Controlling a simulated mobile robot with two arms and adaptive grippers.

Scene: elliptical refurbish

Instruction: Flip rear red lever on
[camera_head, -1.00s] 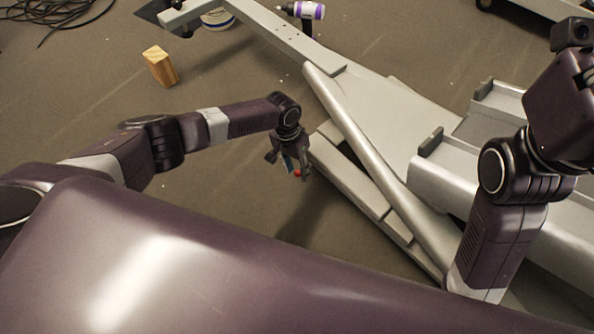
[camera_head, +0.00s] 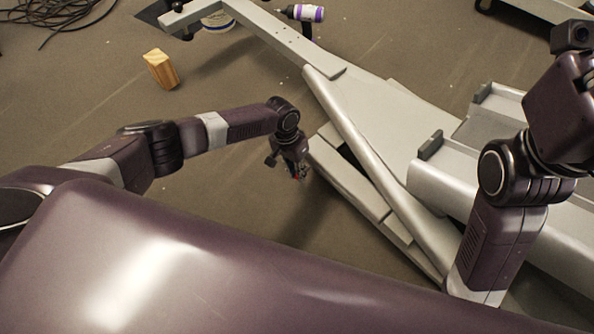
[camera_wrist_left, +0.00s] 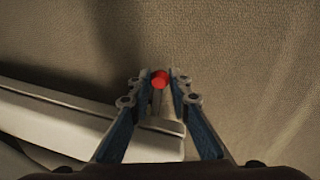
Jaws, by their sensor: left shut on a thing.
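The red lever (camera_wrist_left: 160,79) has a round red tip on a pale shaft and sits at the end of a pale beam in the left wrist view. My left gripper (camera_wrist_left: 159,82) has its two blue-sided fingers closed in on either side of the lever at its tip. In the head view my left gripper (camera_head: 287,172) points down beside the end of the grey frame, with only a trace of red between its fingers. My right arm shows at the right of the head view, but its fingers cannot be made out.
The grey machine frame (camera_head: 385,120) fills the middle and right of the head view. A wooden block (camera_head: 160,69) stands on the floor at the upper left. Open floor lies left of the frame.

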